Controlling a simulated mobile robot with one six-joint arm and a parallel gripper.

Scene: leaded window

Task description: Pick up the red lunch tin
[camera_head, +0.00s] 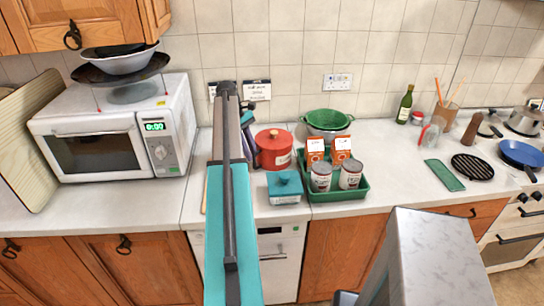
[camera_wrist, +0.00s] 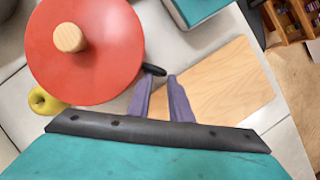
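A round red tin (camera_head: 273,151) with a lid and a pale label stands on the counter in the head view, just right of my arm. In the wrist view, its red lid (camera_wrist: 108,62) with a wooden knob fills the upper left. My gripper (camera_wrist: 162,78) shows two purple fingers with a gap between them and nothing held. The left finger's tip is close to a small black handle at the red tin's edge; I cannot tell whether they touch. In the head view my gripper (camera_head: 248,127) is left of the red tin, partly hidden by my arm.
A teal tin (camera_head: 285,188) stands in front of the red tin. A green tray (camera_head: 340,194) with cans and orange boxes is to the right, a green colander (camera_head: 327,119) behind. A wooden board (camera_wrist: 232,82) and yellow apple (camera_wrist: 46,100) lie nearby. A microwave (camera_head: 92,143) stands left.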

